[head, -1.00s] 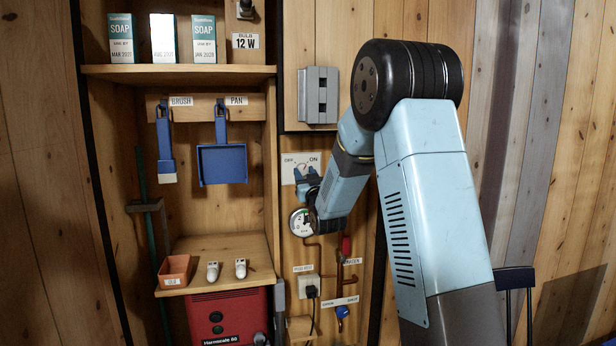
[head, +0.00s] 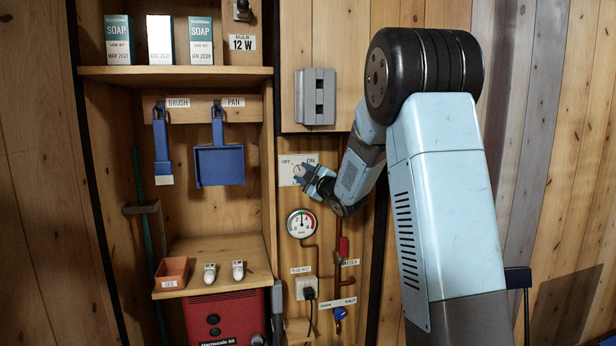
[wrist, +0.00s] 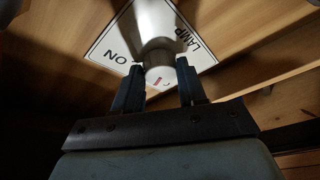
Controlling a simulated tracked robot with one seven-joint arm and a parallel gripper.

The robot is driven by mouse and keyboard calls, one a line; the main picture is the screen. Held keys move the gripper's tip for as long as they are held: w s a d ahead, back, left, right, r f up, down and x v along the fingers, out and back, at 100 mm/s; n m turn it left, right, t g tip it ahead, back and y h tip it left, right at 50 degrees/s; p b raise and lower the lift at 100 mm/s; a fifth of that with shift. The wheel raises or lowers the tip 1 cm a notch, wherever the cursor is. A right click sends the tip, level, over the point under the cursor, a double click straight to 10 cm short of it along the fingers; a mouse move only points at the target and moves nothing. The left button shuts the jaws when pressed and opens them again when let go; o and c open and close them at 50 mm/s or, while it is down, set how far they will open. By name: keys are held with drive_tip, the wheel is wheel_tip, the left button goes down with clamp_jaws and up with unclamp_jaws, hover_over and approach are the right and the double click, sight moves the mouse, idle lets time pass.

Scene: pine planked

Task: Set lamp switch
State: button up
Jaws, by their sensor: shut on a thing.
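The lamp switch plate (head: 284,165) is white, on the plank wall, with OFF at left and ON at right. In the wrist view the plate (wrist: 113,44) shows ON and LAMP upside down around a pale round knob (wrist: 156,28) with a red mark on its end. My gripper (head: 303,173) comes to the switch from the lower right. In the wrist view my gripper (wrist: 160,82) has one dark finger on each side of the knob and is shut on it. The fingers hide part of the knob in the head view, so its exact setting is unclear.
A pressure gauge (head: 301,224) sits just below the switch, with a copper pipe and red-handled valve (head: 344,247) near it. A grey box (head: 316,97) is above. Shelves with soap boxes, a hanging brush (head: 162,150) and pan (head: 220,166) stand left.

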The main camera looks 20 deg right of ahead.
drive_tip(key=n+g, duration=0.1)
drive_tip(key=n, duration=0.2)
drive_tip(key=shift+n+g, duration=0.3)
drive_tip(key=shift+n, duration=0.3)
drive_tip(key=shift+a, duration=0.1)
drive_tip(key=o, duration=1)
drive_tip(key=shift+o, duration=0.3)
drive_tip(key=v, duration=1.3)
drive_tip(key=shift+s+d, duration=0.25)
drive_tip(key=shift+s, duration=0.1)
